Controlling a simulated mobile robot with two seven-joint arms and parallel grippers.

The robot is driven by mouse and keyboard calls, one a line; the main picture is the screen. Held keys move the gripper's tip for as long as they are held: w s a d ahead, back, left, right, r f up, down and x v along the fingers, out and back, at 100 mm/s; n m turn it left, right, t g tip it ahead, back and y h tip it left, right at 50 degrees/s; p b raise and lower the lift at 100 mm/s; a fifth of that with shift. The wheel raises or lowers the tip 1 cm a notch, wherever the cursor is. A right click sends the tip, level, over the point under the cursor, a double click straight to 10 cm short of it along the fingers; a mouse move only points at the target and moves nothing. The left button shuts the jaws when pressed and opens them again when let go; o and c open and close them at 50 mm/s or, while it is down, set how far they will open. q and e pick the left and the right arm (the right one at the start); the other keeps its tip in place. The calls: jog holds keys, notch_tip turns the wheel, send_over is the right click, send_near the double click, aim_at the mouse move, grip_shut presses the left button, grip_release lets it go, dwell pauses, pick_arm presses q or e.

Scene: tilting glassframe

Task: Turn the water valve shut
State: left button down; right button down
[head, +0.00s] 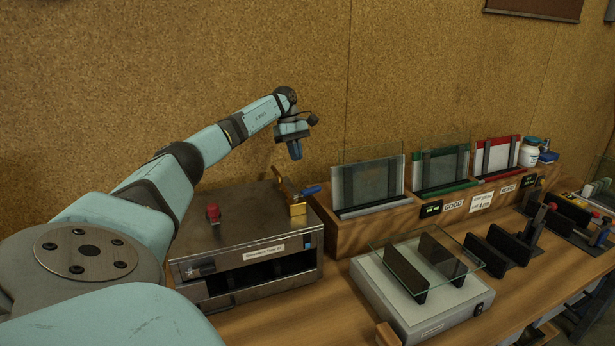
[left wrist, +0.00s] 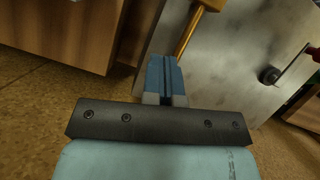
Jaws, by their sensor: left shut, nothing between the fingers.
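The brass valve (head: 297,208) with a blue lever handle (head: 312,190) stands at the back right corner of the metal machine's top (head: 245,225). Part of a brass fitting (left wrist: 190,30) shows at the top of the left wrist view, but its blue handle does not clearly show there. My left gripper (head: 296,156) is above the valve in the head view, pointing down. Its blue fingers (left wrist: 163,76) are together with nothing between them, apart from the brass. My right gripper is in neither view.
A red knob (head: 212,213) stands on the machine's top, left of the valve. A wooden rack (head: 345,234) with framed glass panes is to the right. A glass sheet rests on black supports over a pale box (head: 400,305). A cork-like wall is behind.

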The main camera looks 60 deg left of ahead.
aim_at(307, 193)
pick_arm(q)
jog(key=x, duration=0.5)
jog(key=shift+f+p, duration=0.35)
jog(key=shift+f, duration=0.1)
jog(key=d+p, duration=0.1)
jog(key=d, duration=0.3)
jog(key=shift+w+d+f, duration=0.1)
jog(key=shift+d+f, duration=0.05)
